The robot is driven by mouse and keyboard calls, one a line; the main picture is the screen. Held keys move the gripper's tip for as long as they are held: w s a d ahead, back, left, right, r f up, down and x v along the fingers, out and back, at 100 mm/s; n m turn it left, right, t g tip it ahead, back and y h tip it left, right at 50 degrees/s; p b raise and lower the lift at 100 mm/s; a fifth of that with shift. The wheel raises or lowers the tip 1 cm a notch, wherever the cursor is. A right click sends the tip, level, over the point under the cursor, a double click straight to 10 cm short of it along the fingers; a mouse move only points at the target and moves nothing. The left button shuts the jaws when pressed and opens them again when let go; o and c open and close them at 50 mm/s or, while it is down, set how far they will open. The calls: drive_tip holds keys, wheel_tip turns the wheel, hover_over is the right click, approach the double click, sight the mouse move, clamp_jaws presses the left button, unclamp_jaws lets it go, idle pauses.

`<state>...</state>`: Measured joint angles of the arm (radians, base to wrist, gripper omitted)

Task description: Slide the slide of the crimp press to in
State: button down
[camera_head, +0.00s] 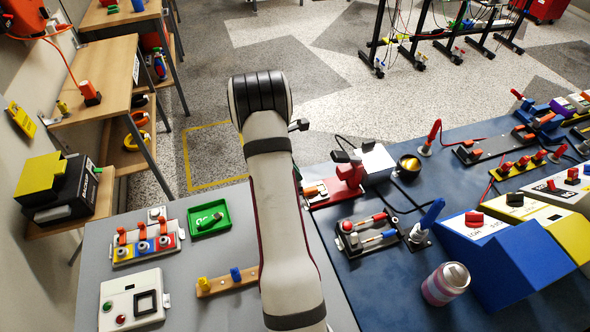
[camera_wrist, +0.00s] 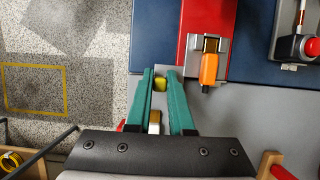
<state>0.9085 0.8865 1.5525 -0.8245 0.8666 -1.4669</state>
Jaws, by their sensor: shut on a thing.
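The crimp press is a red unit with a grey metal plate and an orange lever; its red body (camera_head: 349,176) stands at the left edge of the blue bench, and its red base (camera_wrist: 193,22) also shows in the wrist view. A small yellow knob (camera_wrist: 160,84) sits beside the red base, at a grey plate; I cannot tell for certain that it belongs to the slide. My gripper (camera_wrist: 161,82) has teal fingers with their tips on either side of this knob, shut on it. In the head view my own arm hides the gripper.
A blue-handled lever (camera_head: 428,216), a twin-lever unit (camera_head: 365,236) and a can (camera_head: 446,284) stand on the blue bench. A green tray (camera_head: 209,219) and a wooden peg strip (camera_head: 228,284) lie on the grey table.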

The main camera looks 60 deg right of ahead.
drive_tip(key=s+d, duration=0.5)
drive_tip(key=c, duration=0.8)
unclamp_jaws()
drive_tip(key=v, duration=1.6)
